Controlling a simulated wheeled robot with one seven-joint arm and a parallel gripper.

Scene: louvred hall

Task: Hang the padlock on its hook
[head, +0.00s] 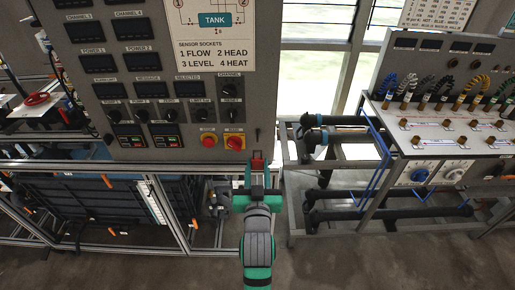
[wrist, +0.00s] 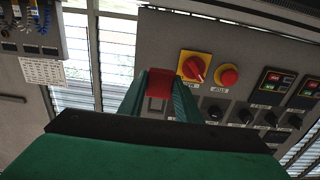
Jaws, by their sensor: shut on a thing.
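My gripper (head: 258,168) is shut on a red padlock (head: 257,157), in front of the lower right corner of the grey control panel (head: 182,88). In the wrist view the red padlock (wrist: 160,83) sits between the two green fingers of my gripper (wrist: 160,90). A small dark upright piece (head: 258,135) shows just above the padlock in the head view; I cannot tell whether it is the hook or the padlock's shackle. The padlock's far side is hidden in the wrist view.
A red rotary switch on a yellow plate (head: 235,142) and a red button (head: 208,140) are left of the padlock. A bench with cables and sockets (head: 440,125) stands at right. A metal frame with pipes (head: 340,135) lies between panel and bench.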

